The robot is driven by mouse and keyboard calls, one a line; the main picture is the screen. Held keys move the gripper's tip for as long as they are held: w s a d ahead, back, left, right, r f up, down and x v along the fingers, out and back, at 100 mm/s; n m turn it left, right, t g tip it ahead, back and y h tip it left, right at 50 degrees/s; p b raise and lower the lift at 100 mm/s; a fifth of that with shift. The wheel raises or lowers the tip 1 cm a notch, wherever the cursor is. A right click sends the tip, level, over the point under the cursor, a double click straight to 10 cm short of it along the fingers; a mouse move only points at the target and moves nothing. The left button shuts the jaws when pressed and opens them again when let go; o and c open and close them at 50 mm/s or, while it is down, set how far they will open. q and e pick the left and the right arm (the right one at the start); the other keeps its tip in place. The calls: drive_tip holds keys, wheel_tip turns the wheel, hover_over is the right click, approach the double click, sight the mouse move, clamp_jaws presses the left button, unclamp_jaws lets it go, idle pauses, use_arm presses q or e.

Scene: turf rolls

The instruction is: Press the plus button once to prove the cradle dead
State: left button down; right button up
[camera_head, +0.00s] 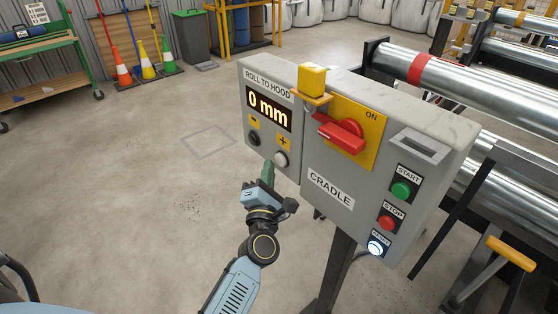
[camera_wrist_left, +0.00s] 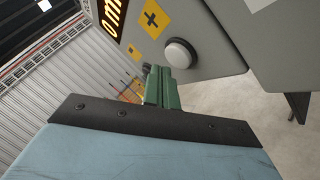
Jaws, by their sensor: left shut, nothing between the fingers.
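The plus button (camera_head: 281,159) is a round pale knob under the yellow plus label on the grey control box (camera_head: 316,166). In the left wrist view the plus button (camera_wrist_left: 180,54) shows large, just above and right of the fingertips. My left gripper (camera_head: 268,172) is shut and empty, its green fingertips just below and left of the plus button; it also shows in the left wrist view (camera_wrist_left: 163,84). I cannot tell whether the fingertips touch the box. The display (camera_head: 269,107) reads 0 mm. My right gripper is not in view.
A dark minus button (camera_head: 254,138) sits left of the plus button. A red rotary switch (camera_head: 342,134) stands by "ON", with a yellow block (camera_head: 311,80) above. Start (camera_head: 401,190), stop (camera_head: 387,222) and a lit white button (camera_head: 376,248) line the right. Metal rollers (camera_head: 470,80) lie behind.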

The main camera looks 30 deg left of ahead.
use_arm(q)
drive_tip(key=shift+w, duration=0.15)
idle(0.3)
drive_tip(key=shift+w+d, duration=0.15)
drive_tip(key=shift+w, duration=0.1)
drive_tip(key=shift+w+d, duration=0.15)
drive_tip(key=shift+w, duration=0.25)
idle(0.6)
idle(0.4)
drive_tip(key=shift+s+a, duration=0.3)
drive_tip(key=shift+s, duration=0.45)
drive_tip(key=shift+s, duration=0.1)
drive_tip(key=shift+s+a+p, duration=0.2)
drive_tip(key=shift+s+a, duration=0.1)
drive_tip(key=shift+s, duration=0.45)
drive_tip(key=shift+s+a+p, duration=0.2)
drive_tip(key=shift+s+a, duration=0.15)
drive_tip(key=shift+s, duration=0.4)
drive_tip(key=shift+s+a+p, duration=0.2)
drive_tip(key=shift+s+a, duration=0.1)
drive_tip(key=shift+s, duration=0.45)
